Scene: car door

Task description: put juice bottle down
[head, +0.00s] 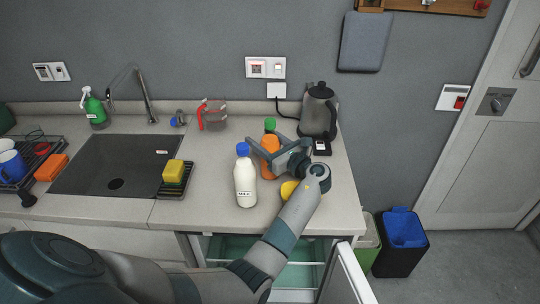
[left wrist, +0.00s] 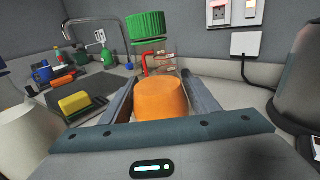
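The juice bottle (head: 268,146) is orange with a green cap and is over the right part of the counter, behind the milk bottle. It looks upright. My left gripper (head: 266,147) reaches in from the front with one finger on each side of it and looks shut on it. In the left wrist view, the orange body of the juice bottle (left wrist: 161,101) fills the space between the fingers of the left gripper (left wrist: 160,90). The gripper partly hides the bottle, and I cannot tell whether its base touches the counter. My right gripper is not in view.
A milk bottle (head: 245,178) stands close at the left front, and a yellow object (head: 289,190) is beside the forearm. A kettle (head: 318,112) stands behind on the right. The sink (head: 110,165) and a yellow sponge (head: 173,171) are left. An open drawer (head: 300,276) is below.

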